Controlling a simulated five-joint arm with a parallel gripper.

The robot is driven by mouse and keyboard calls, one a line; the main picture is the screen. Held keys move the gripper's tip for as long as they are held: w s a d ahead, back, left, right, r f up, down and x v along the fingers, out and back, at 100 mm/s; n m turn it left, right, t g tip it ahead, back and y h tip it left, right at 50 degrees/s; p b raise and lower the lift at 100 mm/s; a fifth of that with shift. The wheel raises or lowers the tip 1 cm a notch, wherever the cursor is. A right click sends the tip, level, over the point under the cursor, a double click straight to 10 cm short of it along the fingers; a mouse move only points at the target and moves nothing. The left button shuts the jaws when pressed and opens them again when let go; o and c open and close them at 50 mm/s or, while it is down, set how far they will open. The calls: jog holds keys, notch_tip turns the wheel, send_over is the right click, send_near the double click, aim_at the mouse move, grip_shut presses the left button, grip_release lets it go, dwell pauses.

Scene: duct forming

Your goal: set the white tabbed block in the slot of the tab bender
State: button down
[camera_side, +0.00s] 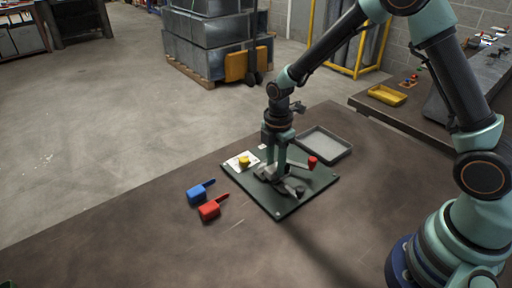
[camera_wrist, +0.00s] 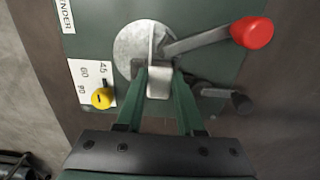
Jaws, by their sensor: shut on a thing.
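The tab bender is a dark green plate (camera_side: 308,192) on the table, with a pale round disc (camera_wrist: 130,48) in its middle. A lever with a red knob (camera_wrist: 252,32) reaches to the right, and a yellow knob (camera_wrist: 102,98) sits by an angle label. My gripper (camera_wrist: 160,92) points down over the disc and is shut on the white tabbed block (camera_wrist: 159,82), which looks pale grey between the fingers. Its tab seems to point away from my wrist. In the side view my gripper (camera_side: 275,175) hides the block. I cannot tell whether the block is in the slot.
A blue tabbed block (camera_side: 199,193) and a red tabbed block (camera_side: 211,209) lie on the table left of the plate. A shallow grey tray (camera_side: 343,153) stands behind the plate at the right. A dark handle (camera_wrist: 240,102) lies right of my fingers. The table's left front is clear.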

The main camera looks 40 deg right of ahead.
jog(key=shift+c, duration=2.3)
grip_release()
jog(key=shift+r, duration=0.1)
notch_tip(320, 180, up, 12)
jog(key=s+d+r+m+t, duration=0.2)
jog(key=s+r+m, duration=0.3)
jog(key=s+m, duration=0.2)
jog(key=s+d+r+m+t, duration=0.2)
jog(key=s+r+m, duration=0.3)
jog(key=m, duration=0.6)
jog(key=shift+s+d+t, duration=0.25)
jog(key=shift+s+t, duration=0.55)
jog(key=shift+s, duration=0.05)
